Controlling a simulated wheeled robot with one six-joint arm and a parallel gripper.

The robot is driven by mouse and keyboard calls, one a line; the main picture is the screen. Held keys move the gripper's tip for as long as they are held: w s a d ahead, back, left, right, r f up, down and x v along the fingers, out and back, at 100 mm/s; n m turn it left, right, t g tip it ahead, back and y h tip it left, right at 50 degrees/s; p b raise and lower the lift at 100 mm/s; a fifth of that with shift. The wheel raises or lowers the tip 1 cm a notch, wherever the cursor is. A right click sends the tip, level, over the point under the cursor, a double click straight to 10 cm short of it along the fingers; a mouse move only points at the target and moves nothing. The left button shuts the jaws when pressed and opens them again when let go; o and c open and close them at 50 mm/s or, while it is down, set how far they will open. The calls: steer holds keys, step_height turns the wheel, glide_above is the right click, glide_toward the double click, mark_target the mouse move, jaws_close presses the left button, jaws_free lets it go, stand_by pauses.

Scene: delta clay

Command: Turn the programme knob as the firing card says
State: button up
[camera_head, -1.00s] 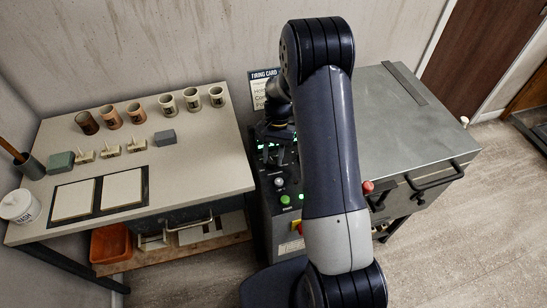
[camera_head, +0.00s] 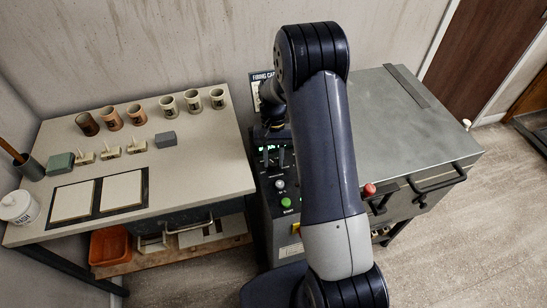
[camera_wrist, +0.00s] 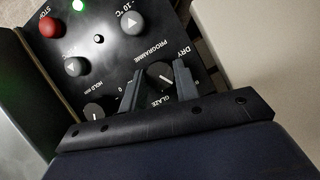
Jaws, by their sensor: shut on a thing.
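The programme knob (camera_wrist: 161,75) is a dark round knob with a white pointer line, on the black control panel in the wrist view. PROGRAMME, DRY and GLAZE are printed around it, upside down. My gripper (camera_wrist: 159,68) is shut on the knob, one finger on either side of it. The exact mark the pointer faces is hard to tell. In the head view, my gripper (camera_head: 272,152) is over the panel, and the knob is hidden there. The firing card (camera_head: 256,92) is on the wall behind, mostly hidden by my arm; its lines cannot be read.
The grey kiln (camera_head: 405,125) stands right of the panel. A worktable (camera_head: 200,180) with several cups stands left.

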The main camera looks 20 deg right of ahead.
steer(key=o, duration=1)
steer(key=shift+c, duration=0.2)
steer(key=b+v, duration=0.1)
steer(key=v, duration=0.9)
steer(key=shift+w+r, duration=0.2)
steer(key=shift+r, duration=0.15)
steer(key=p+x, duration=0.1)
steer(key=x, duration=0.9)
steer(key=shift+s+f, duration=0.25)
steer(key=shift+f, duration=0.1)
steer(key=shift+m, duration=0.3)
steer(key=shift+w, duration=0.1)
